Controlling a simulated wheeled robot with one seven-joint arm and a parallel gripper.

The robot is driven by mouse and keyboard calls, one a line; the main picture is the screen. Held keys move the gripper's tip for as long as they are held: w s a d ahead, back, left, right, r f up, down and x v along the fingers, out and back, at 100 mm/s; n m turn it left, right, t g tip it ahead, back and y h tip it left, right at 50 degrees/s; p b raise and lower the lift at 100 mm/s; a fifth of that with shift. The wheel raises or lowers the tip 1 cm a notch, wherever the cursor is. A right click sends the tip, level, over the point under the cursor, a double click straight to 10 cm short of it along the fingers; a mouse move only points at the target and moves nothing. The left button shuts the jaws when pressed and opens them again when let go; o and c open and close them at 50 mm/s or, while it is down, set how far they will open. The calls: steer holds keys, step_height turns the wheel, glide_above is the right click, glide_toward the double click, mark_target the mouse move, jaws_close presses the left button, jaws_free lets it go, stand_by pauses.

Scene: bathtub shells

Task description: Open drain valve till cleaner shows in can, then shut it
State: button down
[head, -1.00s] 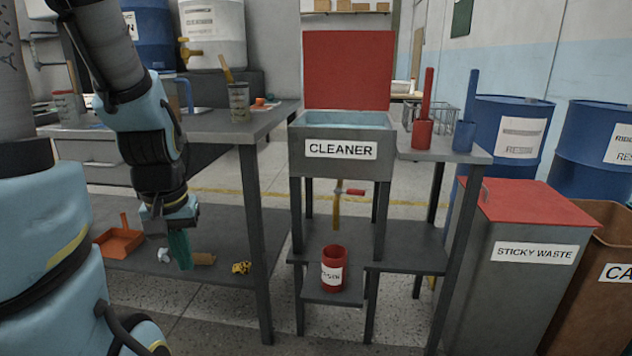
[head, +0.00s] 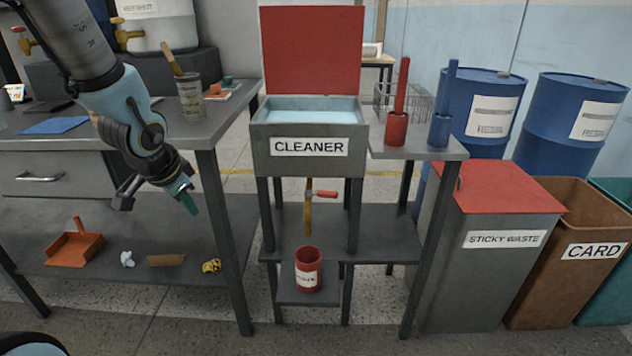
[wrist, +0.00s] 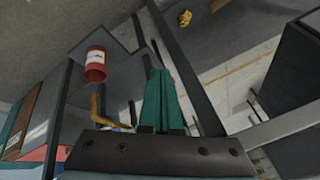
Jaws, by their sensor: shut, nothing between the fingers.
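The grey cleaner tank (head: 262,150) stands on legs with its red lid up and pale blue liquid inside. Below it hangs a brass drain pipe (head: 308,214) with a red valve handle (head: 321,194) pointing sideways to the right. The red can (head: 308,258) with a white label stands upright on a low shelf under the pipe; its contents cannot be made out. My gripper (head: 190,203), with green fingers, is shut and empty, left of the tank and apart from it. The wrist view shows the shut fingers (wrist: 160,98), the can (wrist: 96,66) and the pipe (wrist: 98,106).
A table leg (head: 226,240) stands between my gripper and the tank. A sticky waste bin (head: 490,270) and a card bin (head: 565,280) stand at the right. An orange dustpan (head: 75,248) and small scraps lie on the lower left shelf.

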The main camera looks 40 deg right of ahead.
steer(key=s+d+r+m+g+h+p, duration=0.1)
steer(key=s+d+m, duration=0.15)
steer(key=d, duration=0.25)
steer(key=s+d+r+m+h+p, duration=0.1)
steer(key=d+r+m+p, duration=0.15)
steer(key=d, duration=0.25)
steer(key=m+g+h+p, duration=0.2)
steer(key=m, duration=0.4)
glide_toward(328, 195)
steer(key=s+a+r, duration=0.1)
steer(key=s+a, duration=0.3)
steer(key=a, duration=0.1)
steer(key=w+d+f, duration=0.1)
steer(key=d+f, duration=0.1)
steer(key=w+d+f, duration=0.1)
steer(key=d+f, duration=0.1)
steer(key=w+d+f, duration=0.1)
steer(key=d+f, duration=0.2)
steer(key=shift+w+d, duration=0.1)
steer(key=shift+d, duration=0.05)
steer(key=shift+w+d+f+p, duration=0.2)
steer(key=shift+w+d+p, duration=0.1)
steer(key=shift+w+d, duration=0.15)
steer(key=shift+w+d+r, duration=0.15)
steer(key=shift+w+d, duration=0.2)
steer(key=shift+d, duration=0.3)
